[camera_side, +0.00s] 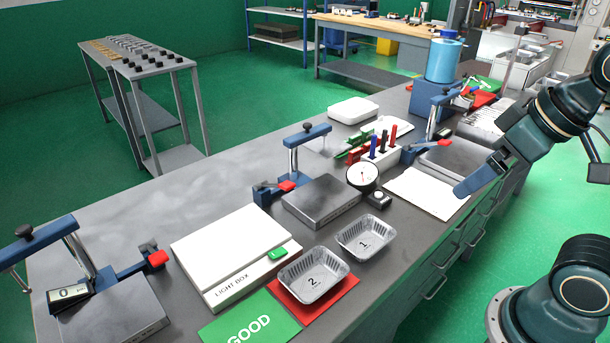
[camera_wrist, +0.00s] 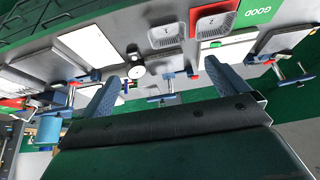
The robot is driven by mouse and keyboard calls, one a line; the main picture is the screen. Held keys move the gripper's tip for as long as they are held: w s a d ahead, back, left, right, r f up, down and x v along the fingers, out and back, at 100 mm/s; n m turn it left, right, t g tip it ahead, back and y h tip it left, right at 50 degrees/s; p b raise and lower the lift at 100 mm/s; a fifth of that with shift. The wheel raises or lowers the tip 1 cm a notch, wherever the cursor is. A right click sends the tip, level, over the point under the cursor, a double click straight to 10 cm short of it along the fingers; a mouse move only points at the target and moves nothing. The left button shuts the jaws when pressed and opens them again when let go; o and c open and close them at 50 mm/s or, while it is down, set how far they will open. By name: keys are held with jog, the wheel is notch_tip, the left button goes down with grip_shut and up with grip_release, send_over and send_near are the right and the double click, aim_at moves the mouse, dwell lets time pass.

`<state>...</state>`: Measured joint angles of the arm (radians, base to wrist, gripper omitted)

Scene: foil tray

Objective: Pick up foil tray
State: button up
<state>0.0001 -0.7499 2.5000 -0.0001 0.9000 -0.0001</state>
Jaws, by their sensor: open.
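Two silver foil trays stand near the front edge of the grey bench. Tray 1 (camera_side: 371,252) rests on the bare bench top; tray 2 (camera_side: 322,290) rests on a red mat (camera_side: 348,286) to its left. In the wrist view, tray 1 (camera_wrist: 165,29) and tray 2 (camera_wrist: 216,14) lie near the top, beyond the fingers. My gripper (camera_side: 465,187) is over the bench to the right of both trays, above a white sheet. Its two blue fingers are spread wide in the wrist view (camera_wrist: 163,72), with nothing held between them. In the side view only one finger shows clearly.
A dial gauge (camera_side: 362,176) and a metal block (camera_side: 321,202) stand behind tray 1. A light box (camera_side: 225,247) with a green block (camera_side: 278,253) is left of the trays. The green GOOD mat (camera_side: 240,323) lies at the front. A white sheet (camera_side: 425,192) lies below my gripper.

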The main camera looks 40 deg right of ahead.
jog(key=n+g, duration=0.6)
jog(key=n, duration=1.2)
send_over(377, 235)
notch_tip(377, 235, down, 12)
jog(key=shift+f, duration=0.2)
jog(key=shift+f, duration=4.3)
